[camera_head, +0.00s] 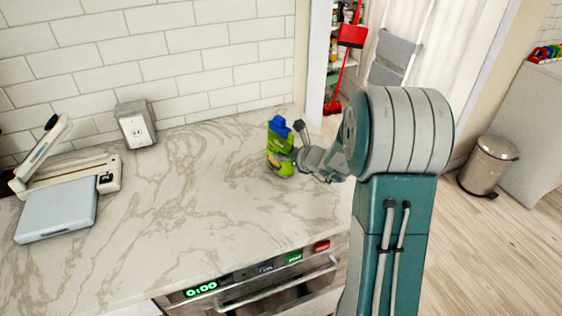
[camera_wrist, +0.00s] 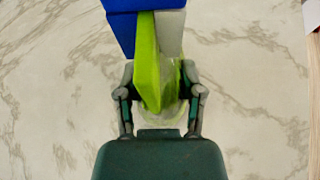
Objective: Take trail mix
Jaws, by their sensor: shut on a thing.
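The trail mix (camera_head: 281,147) is a green bag with a blue top, over the right end of the marble counter in the head view. It also shows in the wrist view (camera_wrist: 149,65), where its blue part is at the upper left. My gripper (camera_head: 296,152) reaches it from the right. In the wrist view, the fingers of my gripper (camera_wrist: 163,90) are on both sides of the bag and shut on it. The fingertips are partly hidden by the bag. I cannot tell whether the bag touches the counter.
The marble counter (camera_head: 190,210) is mostly clear. An oven (camera_head: 270,285) is below the front edge. A trash can (camera_head: 488,165) stands on the floor at right.

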